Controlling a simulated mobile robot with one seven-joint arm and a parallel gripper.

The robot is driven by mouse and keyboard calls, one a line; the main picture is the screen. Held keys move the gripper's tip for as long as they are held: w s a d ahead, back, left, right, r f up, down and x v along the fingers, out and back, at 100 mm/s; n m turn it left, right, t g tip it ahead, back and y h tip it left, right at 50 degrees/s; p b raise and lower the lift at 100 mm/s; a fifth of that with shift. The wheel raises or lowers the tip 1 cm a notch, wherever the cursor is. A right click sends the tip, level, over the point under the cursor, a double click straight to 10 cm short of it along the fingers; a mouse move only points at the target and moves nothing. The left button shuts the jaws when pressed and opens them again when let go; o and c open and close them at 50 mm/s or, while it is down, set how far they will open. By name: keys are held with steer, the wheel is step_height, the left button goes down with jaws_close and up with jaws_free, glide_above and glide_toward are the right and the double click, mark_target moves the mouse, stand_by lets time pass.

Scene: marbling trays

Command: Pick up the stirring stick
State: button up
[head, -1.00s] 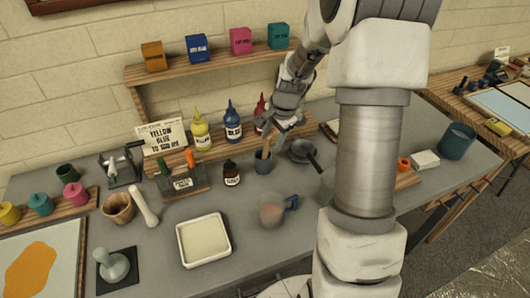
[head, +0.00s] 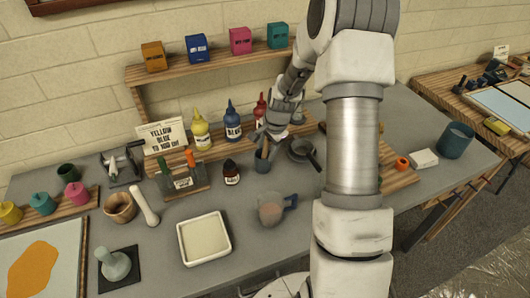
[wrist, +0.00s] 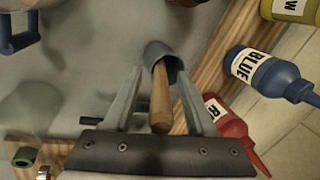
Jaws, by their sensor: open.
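The stirring stick (wrist: 161,98) is a plain wooden rod standing tilted in a small blue-grey cup (wrist: 156,50). In the wrist view its upper end lies between the two fingers of my gripper (wrist: 159,70), which are open with gaps on both sides. The fingertips are near the cup's rim; I cannot tell whether they touch it. In the head view my gripper (head: 267,142) is right above the cup (head: 262,166), and the stick is mostly hidden there by the fingers.
Yellow (head: 201,134), blue (head: 233,125) and red (head: 259,108) bottles stand behind the cup on a wooden strip. A dark pan (head: 300,150) is close on the right, a dropper bottle (head: 231,173) on the left. A clear jug (head: 271,211) stands in front.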

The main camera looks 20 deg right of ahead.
jaws_close()
steer(key=shift+r, duration=0.1)
stand_by(0.3)
